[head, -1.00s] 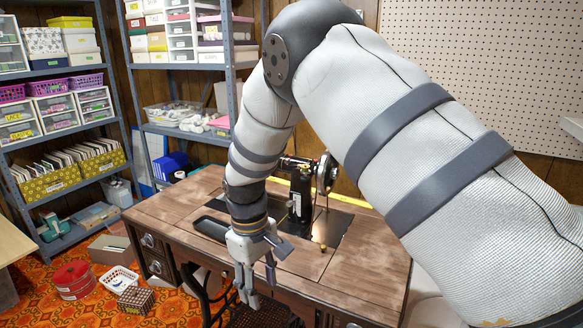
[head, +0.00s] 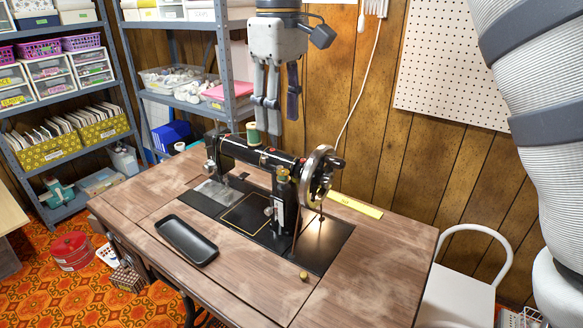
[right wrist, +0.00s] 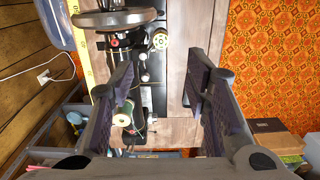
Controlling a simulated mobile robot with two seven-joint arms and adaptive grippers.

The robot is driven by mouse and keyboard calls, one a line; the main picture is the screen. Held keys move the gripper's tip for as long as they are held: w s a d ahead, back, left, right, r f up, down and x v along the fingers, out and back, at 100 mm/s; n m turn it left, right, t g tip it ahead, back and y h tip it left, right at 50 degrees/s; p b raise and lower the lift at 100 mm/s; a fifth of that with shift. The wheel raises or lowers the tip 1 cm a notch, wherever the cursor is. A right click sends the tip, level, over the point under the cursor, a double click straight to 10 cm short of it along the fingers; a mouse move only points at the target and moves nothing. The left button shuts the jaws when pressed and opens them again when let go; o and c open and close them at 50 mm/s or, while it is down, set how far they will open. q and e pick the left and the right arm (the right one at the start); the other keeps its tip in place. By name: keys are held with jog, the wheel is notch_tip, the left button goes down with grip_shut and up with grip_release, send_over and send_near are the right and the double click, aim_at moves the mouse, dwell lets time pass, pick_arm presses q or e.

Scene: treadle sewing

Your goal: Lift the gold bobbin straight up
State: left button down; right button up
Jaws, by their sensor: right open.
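A small gold bobbin (head: 283,174) sits upright on the front of the black sewing machine (head: 250,155), close to its handwheel. In the right wrist view the bobbin (right wrist: 160,40) shows end-on as a round disc with holes, beyond the fingers. My right gripper (head: 272,108) points down, open and empty, above and behind the machine in the head view. The gap between its fingers (right wrist: 160,85) shows the machine and tabletop below. The gripper is clear of the bobbin. My left gripper is out of view.
A black tray (head: 186,240) and a small brass-coloured piece (head: 303,276) lie on the wooden tabletop (head: 240,285). Shelving (head: 225,75) stands behind at left.

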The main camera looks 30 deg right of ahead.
aim_at(283, 171)
notch_tip(283, 171, down, 10)
jog(key=shift+s, duration=0.15)
jog(key=c, duration=0.8)
